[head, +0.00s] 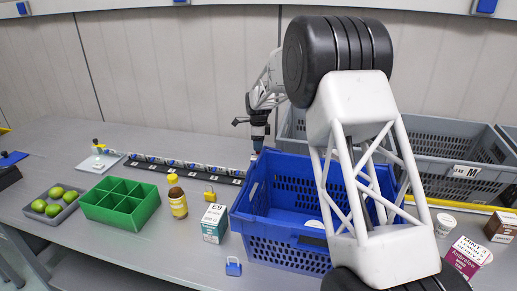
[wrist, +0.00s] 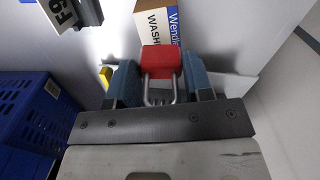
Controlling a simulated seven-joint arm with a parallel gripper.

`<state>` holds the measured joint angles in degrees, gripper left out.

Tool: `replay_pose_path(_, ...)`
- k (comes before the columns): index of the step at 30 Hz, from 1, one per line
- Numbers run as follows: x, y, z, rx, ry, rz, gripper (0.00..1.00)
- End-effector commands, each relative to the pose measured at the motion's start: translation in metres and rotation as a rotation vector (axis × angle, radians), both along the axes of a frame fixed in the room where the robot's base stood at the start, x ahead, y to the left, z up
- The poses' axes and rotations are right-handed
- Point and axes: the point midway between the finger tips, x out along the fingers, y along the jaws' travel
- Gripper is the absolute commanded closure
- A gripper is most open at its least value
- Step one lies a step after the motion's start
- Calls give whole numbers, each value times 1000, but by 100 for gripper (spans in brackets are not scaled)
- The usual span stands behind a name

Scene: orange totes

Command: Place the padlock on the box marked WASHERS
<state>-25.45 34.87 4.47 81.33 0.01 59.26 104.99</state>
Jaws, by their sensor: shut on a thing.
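A red padlock (wrist: 161,61) is clamped between the two blue fingers of my gripper (wrist: 160,76) in the wrist view, its metal shackle towards the palm. The box marked WASHERS (wrist: 151,22) shows just beyond the padlock, with part of its lettering cut off or covered; it has white, brown and blue faces. The padlock overlaps it in the picture; I cannot tell whether they touch. In the head view my gripper (head: 257,150) points down near the back left corner of the blue crate (head: 285,245). I cannot make out the red padlock there, nor surely identify the WASHERS box.
A yellow padlock (head: 210,196), bottle (head: 178,199), white-and-teal box (head: 214,225), green divided tray (head: 120,203) and lime tray (head: 68,213) stand left of the crate. A blue padlock (head: 233,267) lies in front. Grey totes (head: 440,145) stand behind. The front left table is clear.

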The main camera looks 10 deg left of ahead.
Motion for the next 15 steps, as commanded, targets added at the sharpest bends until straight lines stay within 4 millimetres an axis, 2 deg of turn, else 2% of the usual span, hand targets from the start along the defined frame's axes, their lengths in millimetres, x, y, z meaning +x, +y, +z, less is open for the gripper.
replay_pose_path(6,0,0,-20,0,2,0,82)
replay_pose_path(15,0,0,-22,0,1,0,82)
